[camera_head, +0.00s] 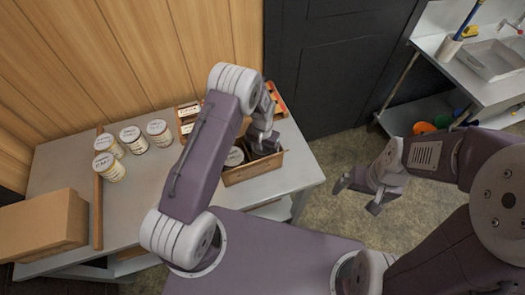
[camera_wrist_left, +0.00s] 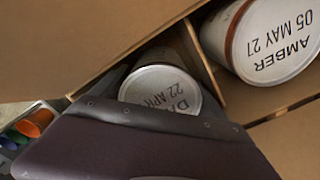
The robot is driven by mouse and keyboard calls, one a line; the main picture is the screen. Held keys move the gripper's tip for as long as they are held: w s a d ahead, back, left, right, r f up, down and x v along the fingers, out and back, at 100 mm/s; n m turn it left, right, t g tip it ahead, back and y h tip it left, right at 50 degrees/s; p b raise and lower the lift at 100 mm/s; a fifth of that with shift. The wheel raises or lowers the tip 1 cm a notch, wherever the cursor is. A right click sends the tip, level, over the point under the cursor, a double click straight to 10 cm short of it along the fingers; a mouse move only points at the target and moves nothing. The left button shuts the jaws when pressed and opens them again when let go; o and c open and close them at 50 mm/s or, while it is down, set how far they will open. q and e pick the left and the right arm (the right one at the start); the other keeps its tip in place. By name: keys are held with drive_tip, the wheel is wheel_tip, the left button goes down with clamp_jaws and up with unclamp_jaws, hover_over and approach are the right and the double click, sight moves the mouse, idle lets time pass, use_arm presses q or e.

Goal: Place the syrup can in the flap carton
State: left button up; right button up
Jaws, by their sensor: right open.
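An open brown carton (camera_head: 258,171) stands at the right end of the grey table, with a white-lidded can (camera_head: 234,157) inside its left part. My left gripper (camera_head: 263,146) reaches down into the carton; its arm hides part of it. In the left wrist view, a can lettered "AMBER 05 MAY 27" (camera_wrist_left: 275,40) sits in one compartment. A can lettered "DA… 22 APR" (camera_wrist_left: 160,88) is partly hidden behind the dark gripper part. I cannot tell whether the left fingers hold it. My right gripper (camera_head: 356,197) is open and empty over the floor, right of the table.
Several white-labelled cans (camera_head: 132,139) stand on the left of the table (camera_head: 150,190). A closed cardboard box (camera_head: 40,228) and a wooden strip (camera_head: 98,205) lie further left. A metal sink bench (camera_head: 462,72) stands at the far right. Floor is clear around my right gripper.

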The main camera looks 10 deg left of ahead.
use_arm(q)
drive_tip(key=shift+r, duration=0.15)
wheel_tip(320, 180, up, 12)
drive_tip(key=shift+r+b, duration=0.1)
drive_tip(key=shift+b, duration=0.6)
drive_tip(key=s+a+r+n, duration=0.1)
drive_tip(key=s+a+r, duration=0.1)
drive_tip(key=s, duration=0.7)
drive_tip(key=s+a+r+t, duration=0.1)
drive_tip(key=s+a+r, duration=0.1)
drive_tip(key=s, duration=0.7)
drive_tip(key=shift+a+r+n, duration=0.2)
drive_tip(key=shift+r+n, duration=0.15)
drive_tip(key=shift+n, duration=0.05)
